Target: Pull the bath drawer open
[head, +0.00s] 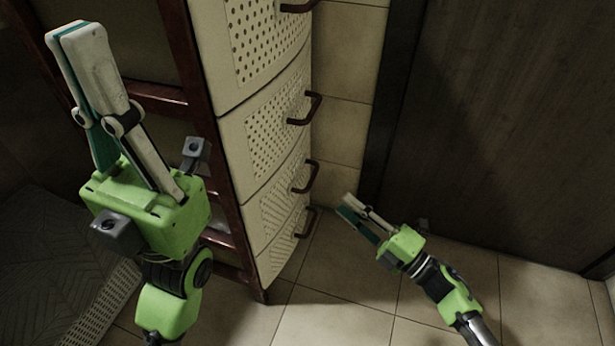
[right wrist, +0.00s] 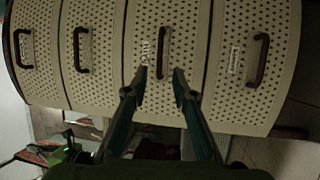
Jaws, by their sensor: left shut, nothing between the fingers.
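A cream cabinet of perforated drawers (head: 262,125) stands in the middle of the head view, its front facing right; all its drawers look shut. Dark bar handles (head: 305,108) stick out from the fronts. In the right wrist view, one handle (right wrist: 163,52) lies beyond and between my fingertips, apart from them. Two drawers carry small labels I cannot read, so I cannot tell which is the bath drawer. My right gripper (head: 348,207) is low, right of the lower handles, open and empty. My left gripper (head: 80,32) is raised left of the cabinet, shut and empty.
A dark red wooden frame (head: 200,70) adjoins the cabinet's left side. A dark brown door or panel (head: 500,120) stands at the right. Tiled floor (head: 330,318) is clear in front of the drawers. A grey patterned surface (head: 50,265) lies at lower left.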

